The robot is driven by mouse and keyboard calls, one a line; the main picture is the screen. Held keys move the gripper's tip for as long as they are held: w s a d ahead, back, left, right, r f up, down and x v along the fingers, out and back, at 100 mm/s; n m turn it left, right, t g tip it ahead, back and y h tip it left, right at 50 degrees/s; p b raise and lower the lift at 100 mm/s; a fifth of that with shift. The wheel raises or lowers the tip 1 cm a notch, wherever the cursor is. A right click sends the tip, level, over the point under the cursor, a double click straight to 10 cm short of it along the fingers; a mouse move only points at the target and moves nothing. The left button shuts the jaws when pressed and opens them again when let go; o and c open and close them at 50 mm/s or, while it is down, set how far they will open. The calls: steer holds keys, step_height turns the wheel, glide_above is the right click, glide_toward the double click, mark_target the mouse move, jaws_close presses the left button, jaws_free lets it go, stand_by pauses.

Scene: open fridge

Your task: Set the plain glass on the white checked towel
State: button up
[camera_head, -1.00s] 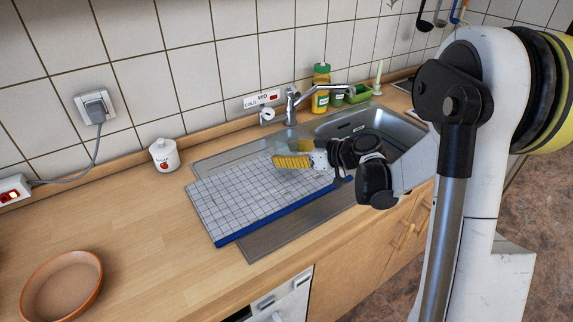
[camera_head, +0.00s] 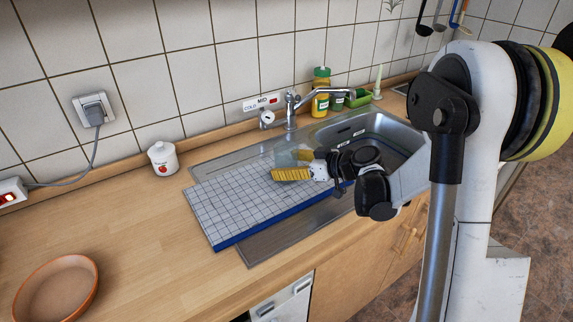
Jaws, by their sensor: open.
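The white checked towel (camera_head: 235,207) with a blue edge lies flat across the drainboard beside the sink. The plain glass (camera_head: 286,157) is a faint clear shape near the towel's back right part. My gripper (camera_head: 296,165) is open, with its two yellow-padded fingers apart over that part of the towel. The glass shows beside and partly behind the fingers. The near finger hides its lower part, so I cannot tell whether its base touches the towel or whether the fingers touch it.
The tap (camera_head: 291,108) stands behind my gripper, and the sink basin (camera_head: 385,130) is to its right. A yellow bottle (camera_head: 320,95) stands at the back. A white lidded pot (camera_head: 162,158) and a terracotta dish (camera_head: 56,290) are to the left. The left counter is mostly clear.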

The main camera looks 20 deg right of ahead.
steer(key=p+v, duration=0.3)
steer(key=v, duration=0.8)
steer(key=shift+s+d+r, duration=0.1)
steer(key=shift+r, duration=0.05)
steer(key=shift+s+r, duration=0.1)
steer(key=shift+s, duration=0.15)
steer(key=s+a+r+m+g+h, duration=0.3)
steer(key=s+a+m+h, duration=0.1)
steer(key=s+a, duration=0.45)
steer(key=s+d+r+m+h, duration=0.1)
steer(key=s+m+h, duration=0.3)
steer(key=s, duration=0.9)
steer(key=shift+d+r+h, duration=0.2)
steer(key=shift+d+h, duration=0.1)
steer(key=shift+h, duration=0.1)
